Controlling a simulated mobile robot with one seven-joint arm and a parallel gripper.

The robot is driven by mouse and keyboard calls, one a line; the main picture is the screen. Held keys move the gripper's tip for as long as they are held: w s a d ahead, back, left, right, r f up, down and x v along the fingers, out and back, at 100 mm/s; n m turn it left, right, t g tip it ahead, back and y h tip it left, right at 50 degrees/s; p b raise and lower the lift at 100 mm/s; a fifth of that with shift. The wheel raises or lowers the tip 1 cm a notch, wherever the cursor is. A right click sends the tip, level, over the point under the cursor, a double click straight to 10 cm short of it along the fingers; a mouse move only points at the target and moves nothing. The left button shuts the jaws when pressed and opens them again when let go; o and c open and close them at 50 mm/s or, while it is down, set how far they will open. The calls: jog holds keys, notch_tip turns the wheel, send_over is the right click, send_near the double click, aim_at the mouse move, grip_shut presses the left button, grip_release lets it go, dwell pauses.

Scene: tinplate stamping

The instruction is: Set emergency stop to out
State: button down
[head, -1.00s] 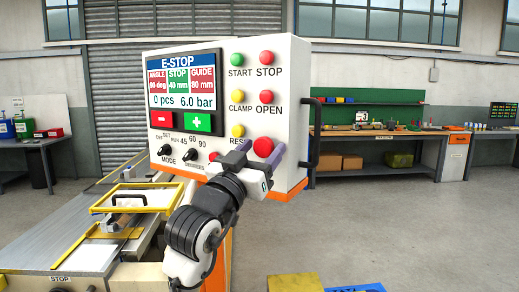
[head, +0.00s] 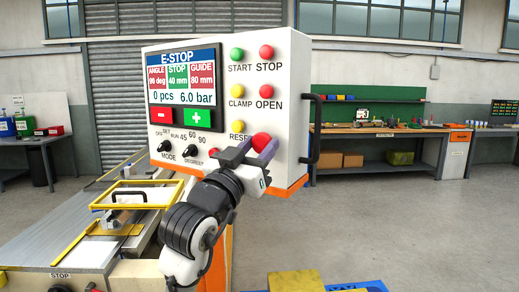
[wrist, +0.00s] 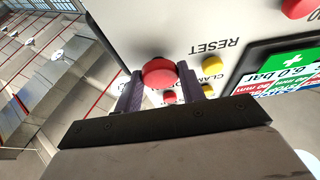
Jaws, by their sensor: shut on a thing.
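The emergency stop is a red mushroom button (head: 261,141) at the lower right of the white control panel (head: 285,85). The panel's display (head: 184,88) reads E-STOP at its top. My gripper (head: 258,149) is at the button, with one purple finger on each side of it. In the wrist view the red button (wrist: 159,73) sits between the two fingertips of my gripper (wrist: 160,90), which is shut on it. The button's stem and base are hidden, so I cannot tell how far out it stands.
The yellow reset button (head: 238,126) and the mode knob (head: 164,146) and degrees knob (head: 190,156) are close by on the panel. A black handle (head: 313,128) stands at its right side. A workbench (head: 400,132) is farther back, with open floor before it.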

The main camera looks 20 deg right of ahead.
jog(key=c, duration=0.9)
grip_release()
jog(key=shift+s+a, duration=0.1)
jog(key=shift+a, duration=0.05)
jog(key=shift+o, duration=0.2)
jog(key=b+v, duration=0.5)
jog(key=v, duration=0.9)
jog(key=shift+f, duration=0.1)
